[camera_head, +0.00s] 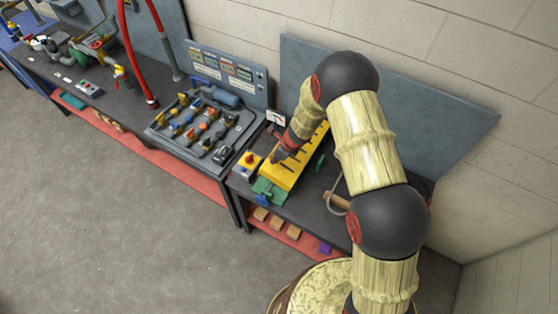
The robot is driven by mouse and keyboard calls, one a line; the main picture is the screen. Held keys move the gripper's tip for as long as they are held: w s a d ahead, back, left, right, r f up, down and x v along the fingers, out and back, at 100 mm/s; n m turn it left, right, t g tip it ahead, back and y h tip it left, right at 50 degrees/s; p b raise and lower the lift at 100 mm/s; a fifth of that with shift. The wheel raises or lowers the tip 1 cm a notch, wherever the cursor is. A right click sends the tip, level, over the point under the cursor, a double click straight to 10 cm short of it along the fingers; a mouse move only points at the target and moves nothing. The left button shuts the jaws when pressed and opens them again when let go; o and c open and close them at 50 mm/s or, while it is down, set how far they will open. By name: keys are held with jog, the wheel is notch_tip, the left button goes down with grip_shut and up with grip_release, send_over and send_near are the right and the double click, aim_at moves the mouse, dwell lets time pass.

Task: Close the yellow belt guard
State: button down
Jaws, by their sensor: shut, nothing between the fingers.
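The yellow belt guard (289,173) is a long box-like cover with dark slots along it. It lies lengthwise on the dark bench at the right, partly hidden by my arm. Its near end is next to a green machine part (268,190). I cannot tell from this view whether it is fully down. My gripper (277,157) is shut and empty, over the left long side of the guard. I cannot tell whether it touches the guard.
A grey tray with several coloured parts (174,140) is further left. A grey panel (440,108) and wall are behind. A red lower shelf (290,237) holds wooden blocks.

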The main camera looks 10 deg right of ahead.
jog(key=w+a+f, duration=0.1)
jog(key=a+f, duration=0.1)
jog(key=w+a+f+b, duration=0.1)
jog(key=w+a+f, duration=0.2)
jog(key=a+f, duration=0.1)
jog(key=shift+w+a+f+b, duration=0.3)
jog(key=shift+w+f+b, duration=0.05)
jog(key=shift+b, duration=0.05)
jog(key=shift+b+x, duration=0.3)
jog(key=shift+x, duration=0.9)
jog(key=shift+w+a+r, duration=0.1)
jog(key=shift+r, duration=0.05)
